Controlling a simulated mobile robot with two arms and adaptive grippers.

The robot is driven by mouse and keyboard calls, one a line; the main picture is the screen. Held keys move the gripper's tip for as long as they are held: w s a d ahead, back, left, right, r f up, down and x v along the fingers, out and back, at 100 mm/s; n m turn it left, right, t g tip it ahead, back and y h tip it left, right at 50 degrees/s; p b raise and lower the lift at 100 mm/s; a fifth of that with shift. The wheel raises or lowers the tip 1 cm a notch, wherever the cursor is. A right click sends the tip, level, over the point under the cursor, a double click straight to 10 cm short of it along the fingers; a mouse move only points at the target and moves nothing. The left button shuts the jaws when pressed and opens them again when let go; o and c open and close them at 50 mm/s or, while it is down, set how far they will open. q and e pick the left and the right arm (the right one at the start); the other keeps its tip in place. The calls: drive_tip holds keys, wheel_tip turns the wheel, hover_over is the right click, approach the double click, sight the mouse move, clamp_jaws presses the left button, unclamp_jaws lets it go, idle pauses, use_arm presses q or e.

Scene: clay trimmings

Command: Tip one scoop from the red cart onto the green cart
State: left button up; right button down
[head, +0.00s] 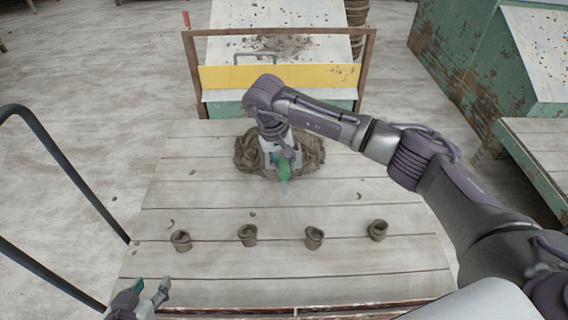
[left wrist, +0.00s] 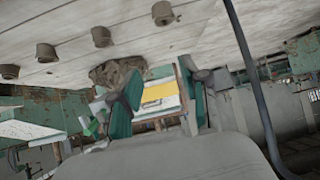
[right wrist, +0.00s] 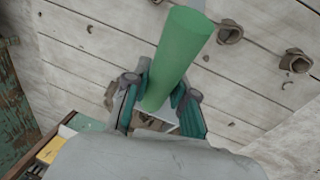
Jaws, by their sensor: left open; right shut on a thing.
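The near plank-topped cart (head: 215,210) has a reddish front edge and carries a brown clay heap (head: 311,155) at its far side. My right gripper (head: 280,160) is over this heap, shut on the green handle (right wrist: 180,55) of a tool, probably the scoop. The handle also shows in the head view (head: 284,171). The arm and gripper hide most of the tool's head, so I cannot tell whether it holds clay or touches the heap. My left gripper (head: 151,288) is open and empty at the near left corner. A green-edged, plank-topped cart (head: 545,132) stands at the right.
Several small clay cups (head: 247,235) stand in a row across the near cart, with crumbs around them. A dark curved rail (head: 62,165) is at the left. Behind is a frame with a yellow panel (head: 225,77). A worn green bin (head: 480,65) stands at the back right.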

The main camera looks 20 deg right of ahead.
drive_tip(key=shift+r+p, duration=0.35)
drive_tip(key=shift+r, duration=0.3)
drive_tip(key=shift+r+t+p, duration=0.3)
drive_tip(key=shift+r+t, duration=0.1)
drive_tip(key=shift+r, duration=0.15)
drive_tip(key=shift+r+p, duration=0.3)
drive_tip(key=shift+r, duration=0.4)
drive_tip(key=shift+r+t+h+p, duration=0.3)
drive_tip(key=shift+r+t, duration=0.1)
drive_tip(key=shift+r, duration=0.15)
drive_tip(key=shift+r+t+p, duration=0.5)
drive_tip(key=shift+r+p, duration=0.05)
drive_tip(key=shift+r, duration=0.85)
use_arm(q)
drive_tip(key=s+a+f+g, duration=0.1)
drive_tip(key=s+g, duration=0.2)
drive_tip(key=s, duration=0.2)
drive_tip(key=s+a+f+g+y, duration=0.1)
drive_tip(key=s+a+g, duration=0.1)
drive_tip(key=s, duration=0.3)
drive_tip(key=shift+s+a+f+g+y+p, duration=0.25)
drive_tip(key=shift+s+g+y+p, duration=0.05)
drive_tip(key=shift+g, duration=0.4)
use_arm(e)
drive_tip(key=shift+r+t, duration=0.6)
drive_tip(key=shift+r, duration=0.9)
